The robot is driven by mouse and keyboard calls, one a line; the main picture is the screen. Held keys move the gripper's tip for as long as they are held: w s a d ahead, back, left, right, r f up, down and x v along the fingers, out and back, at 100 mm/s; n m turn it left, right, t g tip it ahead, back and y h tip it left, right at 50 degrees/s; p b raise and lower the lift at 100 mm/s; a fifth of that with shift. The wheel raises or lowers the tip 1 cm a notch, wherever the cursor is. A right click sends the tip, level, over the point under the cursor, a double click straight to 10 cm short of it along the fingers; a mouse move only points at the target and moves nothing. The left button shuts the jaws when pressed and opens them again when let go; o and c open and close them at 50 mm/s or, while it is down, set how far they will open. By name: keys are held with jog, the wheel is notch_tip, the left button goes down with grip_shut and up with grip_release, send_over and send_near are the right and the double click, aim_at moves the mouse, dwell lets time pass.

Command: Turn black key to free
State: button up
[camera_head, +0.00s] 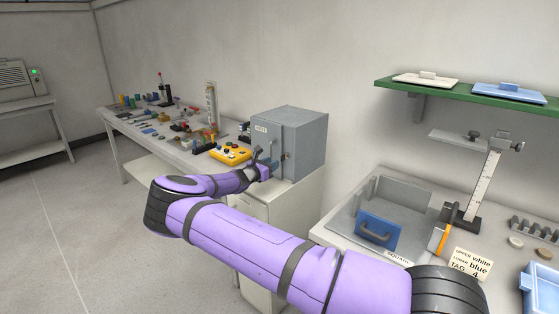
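My gripper (264,160) is at the end of my purple arm, just in front of the left part of a grey metal cabinet (305,140). Its dark fingers are small in the picture, and I cannot tell whether they are open or shut, or whether they touch anything. The cabinet has a small label (261,127) at the upper left of its front and a small dark fitting (284,157) lower on the front. I cannot make out a black key; my gripper covers part of the cabinet front.
A yellow box (231,154) with buttons stands left of the cabinet on a bench crowded with small parts. On the right, a table holds a blue block with a handle (378,231), a height gauge (486,190) and a label card (472,264). A green shelf (445,97) hangs above.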

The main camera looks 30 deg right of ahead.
aim_at(284, 158)
jog(key=shift+x, duration=2.85)
grip_shut()
